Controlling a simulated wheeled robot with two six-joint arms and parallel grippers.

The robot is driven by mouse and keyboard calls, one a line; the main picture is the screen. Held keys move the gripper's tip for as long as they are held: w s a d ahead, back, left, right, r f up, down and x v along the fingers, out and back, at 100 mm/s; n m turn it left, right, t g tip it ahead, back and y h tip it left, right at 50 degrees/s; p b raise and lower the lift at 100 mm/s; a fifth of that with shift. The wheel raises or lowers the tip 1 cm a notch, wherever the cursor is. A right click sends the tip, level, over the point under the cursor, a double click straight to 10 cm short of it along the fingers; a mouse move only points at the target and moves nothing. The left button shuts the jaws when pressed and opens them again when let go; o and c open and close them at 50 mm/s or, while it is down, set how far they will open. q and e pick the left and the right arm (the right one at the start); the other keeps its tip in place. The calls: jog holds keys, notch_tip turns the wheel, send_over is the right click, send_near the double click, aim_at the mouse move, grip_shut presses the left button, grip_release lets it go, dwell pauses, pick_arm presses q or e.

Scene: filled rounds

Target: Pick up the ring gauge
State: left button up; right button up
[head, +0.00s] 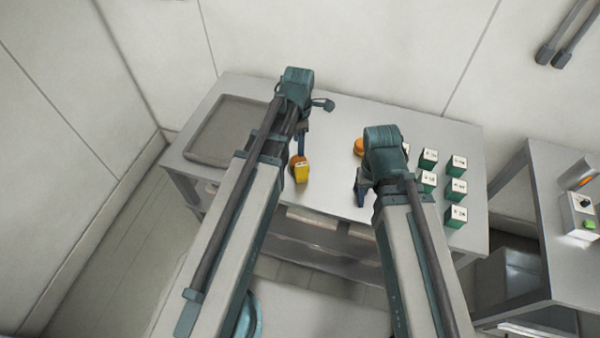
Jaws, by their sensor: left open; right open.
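No thing in the head view shows clearly as a ring gauge. A small yellow and orange piece (301,172) is on the grey table, just below the fingers of my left gripper (301,150). Its shape is partly hidden, and I cannot tell whether the fingers touch it. A round orange piece (358,147) is further back, partly covered by my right arm. My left gripper is open. My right gripper (360,192) is open over the front part of the table, with no object seen between its fingers.
Several green blocks with white labelled tops (456,187) stand at the table's right. An empty-looking grey tray (222,128) lies at its left. A side bench (560,262) with a switch box (580,215) stands to the right. The table (330,180) is bare between my grippers.

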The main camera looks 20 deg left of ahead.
aim_at(302, 164)
pick_arm(q)
notch_tip(302, 164, down, 7)
jog(key=b, duration=0.6)
jog(key=shift+f, duration=0.1)
jog(key=f+b, duration=0.1)
jog(key=b, duration=0.1)
jog(key=f+b, duration=0.4)
jog(key=shift+w+d+f, duration=0.25)
jog(key=shift+w+d, duration=0.05)
jog(key=shift+d, duration=0.1)
jog(key=shift+r, duration=0.1)
grip_shut()
dwell(0.7)
